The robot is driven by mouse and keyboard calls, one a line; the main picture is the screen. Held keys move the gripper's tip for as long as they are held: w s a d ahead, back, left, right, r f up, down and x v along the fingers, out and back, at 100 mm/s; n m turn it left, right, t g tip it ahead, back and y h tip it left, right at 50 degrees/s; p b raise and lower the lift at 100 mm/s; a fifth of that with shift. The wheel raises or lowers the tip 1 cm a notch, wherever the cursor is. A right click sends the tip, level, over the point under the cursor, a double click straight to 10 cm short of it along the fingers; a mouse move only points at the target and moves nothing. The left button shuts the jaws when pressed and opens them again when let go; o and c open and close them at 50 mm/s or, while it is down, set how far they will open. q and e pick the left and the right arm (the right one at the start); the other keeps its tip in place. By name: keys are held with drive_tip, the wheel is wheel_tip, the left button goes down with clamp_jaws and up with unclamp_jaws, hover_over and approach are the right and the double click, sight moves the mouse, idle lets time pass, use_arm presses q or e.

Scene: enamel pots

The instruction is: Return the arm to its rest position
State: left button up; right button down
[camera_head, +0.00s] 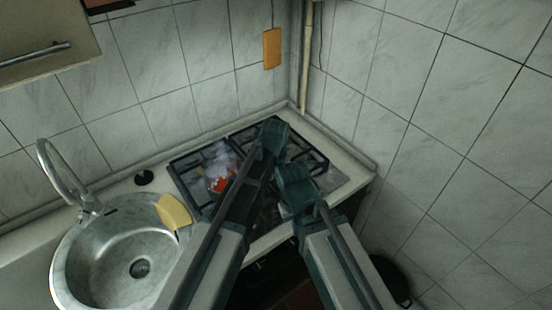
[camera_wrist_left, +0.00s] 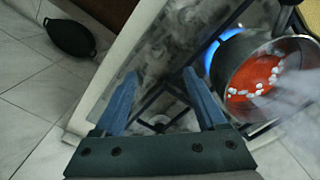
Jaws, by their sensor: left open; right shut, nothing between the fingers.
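My left gripper (camera_head: 273,138) is above the back right part of the gas stove (camera_head: 335,185) in the head view. In the left wrist view the left gripper (camera_wrist_left: 160,76) has its two blue fingers apart with nothing between them, over a stove grate. A metal pot (camera_wrist_left: 268,75) with red liquid and white pieces stands to the right of the fingers, apart from them, with steam over it. The pot (camera_head: 218,183) is partly veiled by steam and partly hidden by my left arm in the head view. My right gripper (camera_head: 294,190) is lower, near the stove's front right; its fingertips are hidden.
A blue flame (camera_wrist_left: 212,55) burns beside the pot. A round sink (camera_head: 95,265) with a tap (camera_head: 62,175) and a yellow piece (camera_head: 174,212) on its rim lies left. A dark pan (camera_head: 392,280) is low at the right. Tiled walls stand behind and right.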

use_arm(q)
drive_tip(key=s+a+f+m+b, duration=0.1)
drive_tip(key=s+a+f+b, duration=0.1)
drive_tip(key=s, duration=0.6)
drive_tip(key=s+a+f+m+y+b, duration=0.1)
drive_tip(key=s+a+f+b, duration=0.1)
drive_tip(key=s, duration=0.6)
drive_tip(key=shift+a+f, duration=0.15)
drive_tip(key=shift+a, duration=0.7)
